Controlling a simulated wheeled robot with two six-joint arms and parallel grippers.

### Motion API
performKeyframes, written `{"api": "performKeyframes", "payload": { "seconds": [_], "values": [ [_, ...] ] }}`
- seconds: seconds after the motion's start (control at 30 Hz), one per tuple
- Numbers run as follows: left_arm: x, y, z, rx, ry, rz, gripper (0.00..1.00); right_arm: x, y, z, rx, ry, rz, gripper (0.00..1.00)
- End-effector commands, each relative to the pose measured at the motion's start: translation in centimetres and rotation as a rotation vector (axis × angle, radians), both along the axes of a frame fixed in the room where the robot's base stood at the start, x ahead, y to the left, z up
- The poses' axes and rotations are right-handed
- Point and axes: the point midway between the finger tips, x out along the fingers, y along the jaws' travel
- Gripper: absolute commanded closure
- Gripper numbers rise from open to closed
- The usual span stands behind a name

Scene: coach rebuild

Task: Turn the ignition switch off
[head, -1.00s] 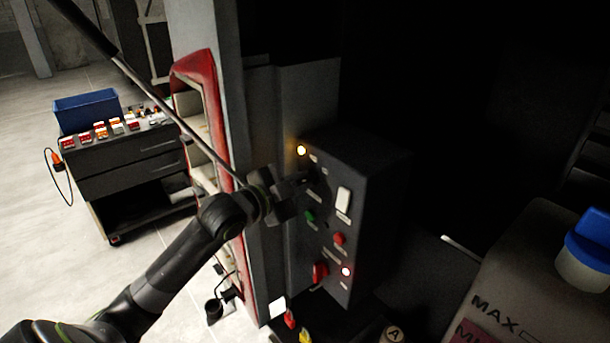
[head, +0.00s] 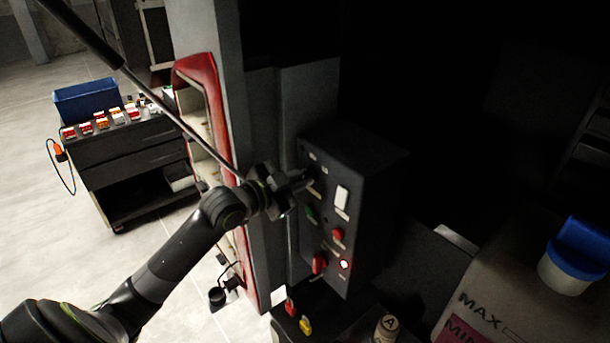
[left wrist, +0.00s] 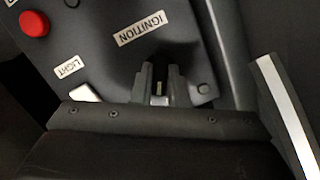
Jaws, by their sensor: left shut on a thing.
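The ignition switch (left wrist: 160,88) shows only as a small part between my left gripper's fingers in the left wrist view, below the IGNITION label (left wrist: 140,28). My left gripper (left wrist: 160,92) is shut on it; the gripper also shows in the head view (head: 306,181), at the upper left of the dark control box (head: 368,172). The fingers hide most of the switch. My right gripper is not in view.
The box also carries a white light switch (head: 342,197), a green button (head: 311,212), a red button (head: 337,234), a red knob (head: 319,262) and a lit red lamp (head: 344,264). A capped reservoir (head: 500,300) stands at the lower right. A tool cart (head: 135,165) stands left.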

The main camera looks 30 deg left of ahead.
Motion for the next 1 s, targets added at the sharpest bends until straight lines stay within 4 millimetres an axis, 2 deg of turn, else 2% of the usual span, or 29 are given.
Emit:
{"api": "performKeyframes", "payload": {
  "seconds": [0.27, 0.5, 0.6, 0.87, 0.9, 1.0],
  "values": [
    [0.02, 0.08, -0.01, -0.059, 0.026, 0.000, 1.00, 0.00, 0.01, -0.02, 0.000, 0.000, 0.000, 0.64],
    [0.06, 0.18, -0.02, -0.375, 0.157, 0.001, 1.00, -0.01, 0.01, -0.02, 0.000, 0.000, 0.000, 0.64],
    [0.07, 0.21, -0.02, -0.457, 0.191, 0.001, 1.00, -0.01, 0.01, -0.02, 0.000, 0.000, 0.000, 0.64],
    [0.06, 0.16, 0.00, -0.484, 0.201, 0.001, 1.00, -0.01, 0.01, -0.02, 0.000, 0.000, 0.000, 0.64],
    [0.06, 0.16, 0.00, -0.483, 0.201, 0.000, 0.81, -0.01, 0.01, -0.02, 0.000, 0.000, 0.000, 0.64],
    [0.06, 0.16, 0.00, -0.482, 0.201, 0.000, 0.68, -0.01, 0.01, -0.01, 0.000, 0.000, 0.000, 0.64]
  ]
}}
